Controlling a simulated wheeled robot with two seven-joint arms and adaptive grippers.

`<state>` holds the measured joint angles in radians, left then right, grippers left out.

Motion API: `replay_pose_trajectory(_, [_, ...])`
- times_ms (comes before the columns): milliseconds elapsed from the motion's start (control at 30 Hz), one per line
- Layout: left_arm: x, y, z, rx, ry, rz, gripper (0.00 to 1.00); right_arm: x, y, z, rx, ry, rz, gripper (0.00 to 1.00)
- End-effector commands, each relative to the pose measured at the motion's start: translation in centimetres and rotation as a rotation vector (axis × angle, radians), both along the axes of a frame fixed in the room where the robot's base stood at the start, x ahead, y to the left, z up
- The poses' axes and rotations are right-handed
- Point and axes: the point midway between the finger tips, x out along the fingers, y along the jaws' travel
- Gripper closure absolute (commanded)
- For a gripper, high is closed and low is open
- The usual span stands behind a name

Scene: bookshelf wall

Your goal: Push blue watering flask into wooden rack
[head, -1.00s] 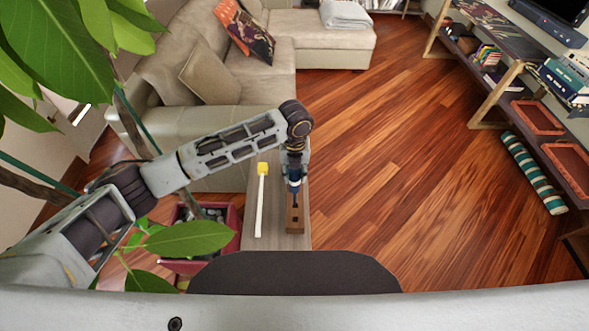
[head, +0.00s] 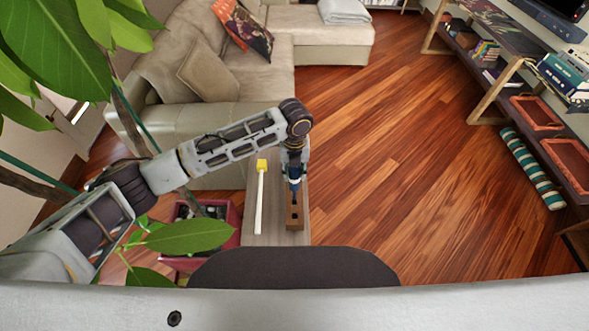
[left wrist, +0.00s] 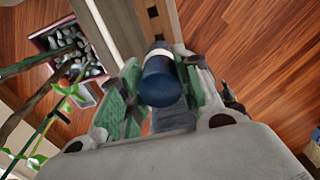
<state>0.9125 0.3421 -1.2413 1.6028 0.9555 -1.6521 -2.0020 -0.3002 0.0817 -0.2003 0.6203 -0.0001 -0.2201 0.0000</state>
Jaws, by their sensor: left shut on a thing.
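The blue watering flask (head: 294,185) is held by my left gripper (head: 293,169) over the narrow bench, at the far end of the wooden rack (head: 294,222). The rack is a small brown block with dark square holes. In the left wrist view the dark blue flask (left wrist: 161,82), with a pale band, sits between the green-padded fingers of my left gripper (left wrist: 160,72). The rack (left wrist: 154,24) lies just beyond the flask, partly hidden by it. I cannot tell whether the flask's lower end is inside a hole. My right gripper is not in view.
A white stick with a yellow head (head: 261,190) lies on the grey bench (head: 275,235), left of the rack. A red planter (head: 212,213) and large leaves stand to the left. A sofa (head: 240,85) is behind.

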Motion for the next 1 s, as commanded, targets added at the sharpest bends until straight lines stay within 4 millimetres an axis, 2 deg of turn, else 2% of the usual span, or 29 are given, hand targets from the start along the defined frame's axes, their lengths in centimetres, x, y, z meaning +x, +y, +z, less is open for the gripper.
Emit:
replay_pose_trajectory(333, [-0.05, -0.02, 0.10, 0.000, 0.000, -0.001, 0.98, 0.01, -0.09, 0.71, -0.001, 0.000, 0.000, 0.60])
replay_pose_trajectory(1000, [-0.04, -0.01, 0.07, 0.000, 0.000, 0.000, 0.98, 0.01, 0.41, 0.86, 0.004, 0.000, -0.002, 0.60])
